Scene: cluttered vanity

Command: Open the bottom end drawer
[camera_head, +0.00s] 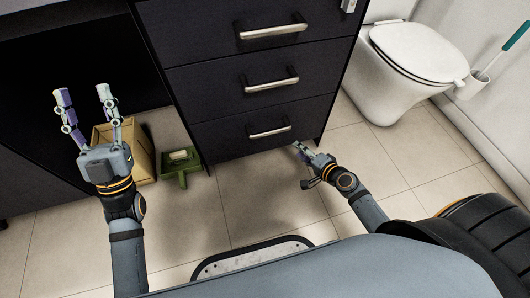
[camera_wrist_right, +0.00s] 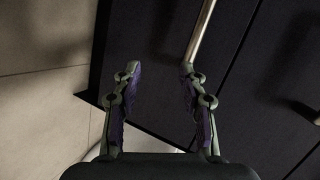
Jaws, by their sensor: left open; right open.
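The dark drawer unit has a stack of three drawers with bar handles in the head view. The bottom drawer (camera_head: 230,138) is closed, with a metal handle (camera_head: 268,132) across its front. My right gripper (camera_head: 299,147) is just right of and below that handle, near the drawer's right lower corner. In the right wrist view it is open and empty (camera_wrist_right: 158,70), and a metal handle (camera_wrist_right: 201,32) runs up from near its right fingertip, not between the fingers. Whether they touch is unclear. My left gripper (camera_head: 83,93) is open and empty, raised at the left.
The middle drawer (camera_head: 225,95) and top drawer (camera_head: 200,40) are closed. A toilet (camera_head: 400,75) stands right. Tiled floor (camera_head: 255,195) before the drawers is clear.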

